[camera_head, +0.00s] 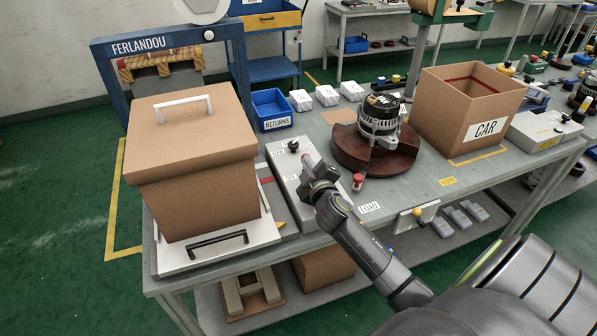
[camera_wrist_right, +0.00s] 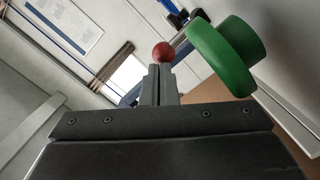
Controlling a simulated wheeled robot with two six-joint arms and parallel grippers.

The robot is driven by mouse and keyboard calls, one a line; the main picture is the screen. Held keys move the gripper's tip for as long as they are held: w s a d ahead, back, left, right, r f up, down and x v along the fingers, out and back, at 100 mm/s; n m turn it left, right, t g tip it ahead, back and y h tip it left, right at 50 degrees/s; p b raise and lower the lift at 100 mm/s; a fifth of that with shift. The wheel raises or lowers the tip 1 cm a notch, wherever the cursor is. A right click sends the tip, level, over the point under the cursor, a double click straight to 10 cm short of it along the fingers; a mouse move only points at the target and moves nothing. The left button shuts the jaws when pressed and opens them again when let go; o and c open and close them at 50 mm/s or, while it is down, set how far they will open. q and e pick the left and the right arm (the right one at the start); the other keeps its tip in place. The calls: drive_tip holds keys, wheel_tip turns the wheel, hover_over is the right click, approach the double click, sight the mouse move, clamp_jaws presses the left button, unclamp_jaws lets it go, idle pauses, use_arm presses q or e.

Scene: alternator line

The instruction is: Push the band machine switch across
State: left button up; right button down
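The band machine (camera_head: 167,55) is a blue frame marked FERLANDOU, at the left of the head view. A long grey control box (camera_head: 284,170) lies on the bench beside it, with a black knob (camera_head: 293,146) near its far end. I cannot tell for sure which part is the switch. My right gripper (camera_head: 308,163) is over this box, just nearer than the knob, and hides part of the box. In the right wrist view its fingers (camera_wrist_right: 160,86) are together, with nothing visible between them. A red ball (camera_wrist_right: 163,52) shows at their tips; contact is unclear. My left gripper is out of view.
A lidded cardboard box (camera_head: 190,155) stands on a white tray (camera_head: 222,256) left of my gripper. A red knob (camera_head: 358,180) and an alternator (camera_head: 380,117) on a brown stand are to the right. A green round part (camera_wrist_right: 230,55) is close in the wrist view.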

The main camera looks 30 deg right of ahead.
drive_tip(key=shift+s+d+m+b, duration=0.15)
drive_tip(key=shift+d+m+b, duration=0.15)
drive_tip(key=shift+d+m, duration=0.5)
drive_tip(key=shift+a, duration=0.1)
drive_tip(key=shift+r, duration=0.1)
